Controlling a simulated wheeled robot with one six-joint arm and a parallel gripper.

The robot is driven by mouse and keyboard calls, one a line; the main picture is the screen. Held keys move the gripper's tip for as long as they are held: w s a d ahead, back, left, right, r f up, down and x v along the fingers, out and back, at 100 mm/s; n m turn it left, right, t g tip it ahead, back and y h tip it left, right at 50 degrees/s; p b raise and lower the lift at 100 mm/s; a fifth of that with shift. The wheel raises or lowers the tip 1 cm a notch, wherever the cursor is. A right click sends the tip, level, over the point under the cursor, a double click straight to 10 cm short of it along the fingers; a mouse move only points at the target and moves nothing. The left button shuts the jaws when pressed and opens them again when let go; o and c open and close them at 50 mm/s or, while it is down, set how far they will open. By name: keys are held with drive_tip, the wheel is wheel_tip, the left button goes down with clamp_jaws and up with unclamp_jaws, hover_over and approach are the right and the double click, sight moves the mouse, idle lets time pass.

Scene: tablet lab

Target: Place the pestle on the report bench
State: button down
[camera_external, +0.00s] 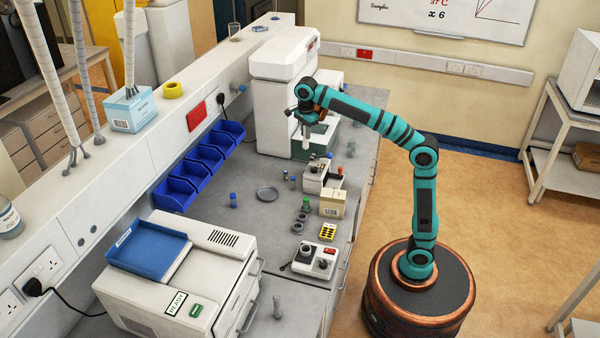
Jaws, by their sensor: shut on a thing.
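My gripper (308,112) is at the end of the raised arm, above the far part of the long grey bench (245,225), in front of a tall white machine. It is shut on a pale, slim thing that looks like the pestle (306,139), which hangs roughly upright below the fingers. The fingertips are small and partly hidden by the wrist. The pestle appears clear of the bench top, though its lower end is near other equipment in the picture. No label shows which surface is the report bench.
Below my gripper stand a small white device (314,178) and a beige box (332,204). Blue bins (205,160) line the back. A large white machine with a blue tray (150,248) fills the near left.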

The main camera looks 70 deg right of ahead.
drive_tip(key=w+a+f+n, duration=0.2)
drive_tip(key=a+n, duration=0.1)
drive_tip(key=a, duration=1.6)
drive_tip(key=w+a+f+n, duration=0.1)
drive_tip(key=a+n, duration=0.3)
drive_tip(key=a, duration=1.4)
wheel_tip(320, 180, down, 20)
drive_tip(key=shift+w+f, duration=0.1)
drive_tip(key=shift+f, duration=0.1)
drive_tip(key=c, duration=1.3)
unclamp_jaws()
drive_tip(key=shift+r, duration=6.2)
